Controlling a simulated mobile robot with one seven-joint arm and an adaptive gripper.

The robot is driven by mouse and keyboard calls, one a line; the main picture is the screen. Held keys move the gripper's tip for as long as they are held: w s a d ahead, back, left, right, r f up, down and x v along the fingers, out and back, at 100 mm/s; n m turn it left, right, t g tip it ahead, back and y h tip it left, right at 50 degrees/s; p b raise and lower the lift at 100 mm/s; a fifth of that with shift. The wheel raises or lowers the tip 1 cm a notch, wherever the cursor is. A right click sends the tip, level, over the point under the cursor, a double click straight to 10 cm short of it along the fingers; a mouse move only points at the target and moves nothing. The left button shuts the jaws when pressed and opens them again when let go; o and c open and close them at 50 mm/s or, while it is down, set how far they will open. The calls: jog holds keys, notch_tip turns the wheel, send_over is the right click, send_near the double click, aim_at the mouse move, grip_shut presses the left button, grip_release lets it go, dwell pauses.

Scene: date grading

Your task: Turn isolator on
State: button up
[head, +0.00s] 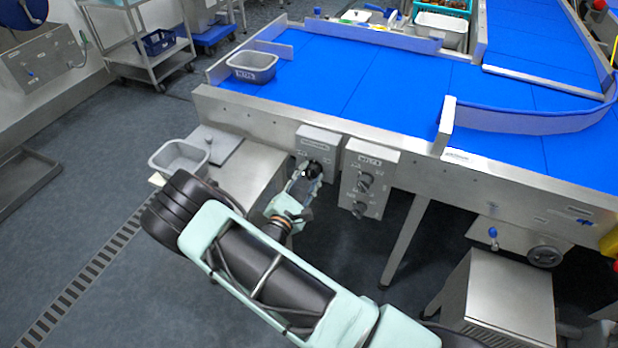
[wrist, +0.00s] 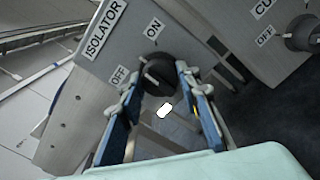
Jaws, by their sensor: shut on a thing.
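The isolator is a grey metal box (head: 319,138) on the front of the blue conveyor table. In the wrist view its face (wrist: 100,60) carries the labels ISOLATOR, ON and OFF. Its black rotary knob (wrist: 158,62) has a pale pointer mark on the side towards the OFF label. My gripper (wrist: 160,78) has one blue-padded finger on each side of the knob and is shut on it. In the head view my gripper (head: 305,182) reaches up to the box from below, hiding part of the knob.
A second control box (head: 370,160) with knobs is close on the right. A grey tub (head: 178,157) sits on a low metal bench to the left. Another grey tub (head: 252,66) stands on the blue belt (head: 370,80). A steel cabinet (head: 505,295) is at lower right.

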jog(key=m+b, duration=0.1)
jog(key=m, duration=0.3)
jog(key=shift+m+b, duration=1.1)
jog(key=shift+m, duration=1.2)
jog(key=o, duration=1.2)
jog(key=shift+c, duration=0.2)
jog(key=v, duration=1.2)
jog(key=shift+r, duration=0.1)
